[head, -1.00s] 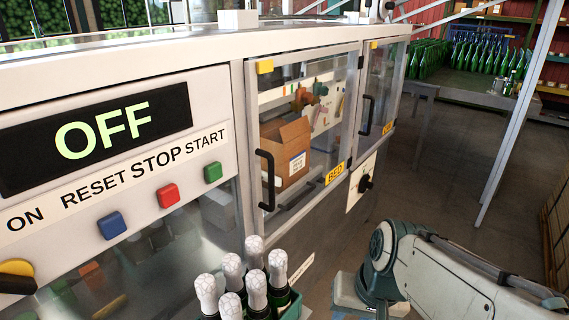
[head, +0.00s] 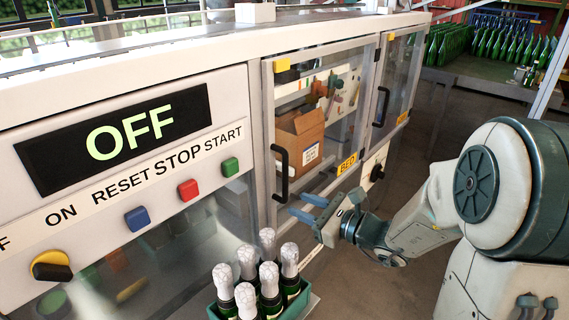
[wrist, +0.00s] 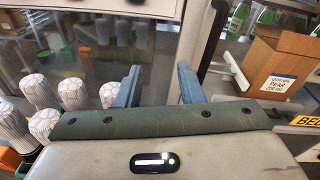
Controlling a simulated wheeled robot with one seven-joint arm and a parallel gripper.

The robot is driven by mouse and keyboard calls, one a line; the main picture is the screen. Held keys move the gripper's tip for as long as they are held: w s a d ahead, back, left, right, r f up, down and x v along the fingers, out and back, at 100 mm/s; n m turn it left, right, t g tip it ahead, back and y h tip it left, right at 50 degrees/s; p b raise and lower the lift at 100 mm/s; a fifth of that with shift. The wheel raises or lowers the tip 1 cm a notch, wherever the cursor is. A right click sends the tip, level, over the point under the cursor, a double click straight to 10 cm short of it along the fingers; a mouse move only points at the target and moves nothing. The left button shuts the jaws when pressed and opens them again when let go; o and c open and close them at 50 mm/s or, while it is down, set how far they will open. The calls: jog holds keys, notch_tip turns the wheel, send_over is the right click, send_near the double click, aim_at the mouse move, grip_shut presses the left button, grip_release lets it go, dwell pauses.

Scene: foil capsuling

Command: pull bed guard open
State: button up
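The bed guard (head: 345,75) is a clear framed door with a yellow BED label (head: 347,164) at its lower right. It looks closed. Its black upright handle (head: 281,172) is on the door's left side. In the wrist view the handle (wrist: 211,38) runs just beyond the right finger. My gripper (head: 303,204) is open and empty, its two blue fingers pointing at the machine, a little right of and below the handle in the head view. In the wrist view my gripper (wrist: 157,82) shows a clear gap between the fingers. I cannot tell whether a finger touches the handle.
A crate of foil-topped bottles (head: 262,292) stands below and left of my gripper. A cardboard box (head: 300,138) is behind the guard. The control panel (head: 110,130) reads OFF. A second guard door (head: 400,80) is to the right. The floor at right is open.

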aim_at(287, 170)
jog(key=w+d+m+t+h, duration=0.2)
jog(key=w+d+m+t, duration=0.2)
jog(key=w+m, duration=0.1)
jog(key=p+x, duration=0.2)
jog(key=x, duration=0.4)
jog(key=p+x, duration=0.2)
jog(key=x, duration=0.5)
jog(key=shift+a, duration=0.45)
